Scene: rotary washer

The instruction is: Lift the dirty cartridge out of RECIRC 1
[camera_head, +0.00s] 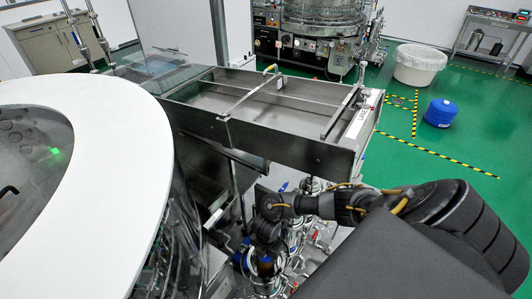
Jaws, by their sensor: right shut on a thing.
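My right arm reaches in from the right, and its gripper (266,243) points down over the cluster of steel filter housings below the tray. I cannot tell how far the cartridge stands out of the housing. My left gripper is not in view.
Other steel housings (312,186) with red-handled valves stand close beside the gripper. A steel tray (270,135) overhangs behind them. The white-rimmed round washer (150,130) stands left. A white tub (418,65) and blue container (441,113) stand on green floor.

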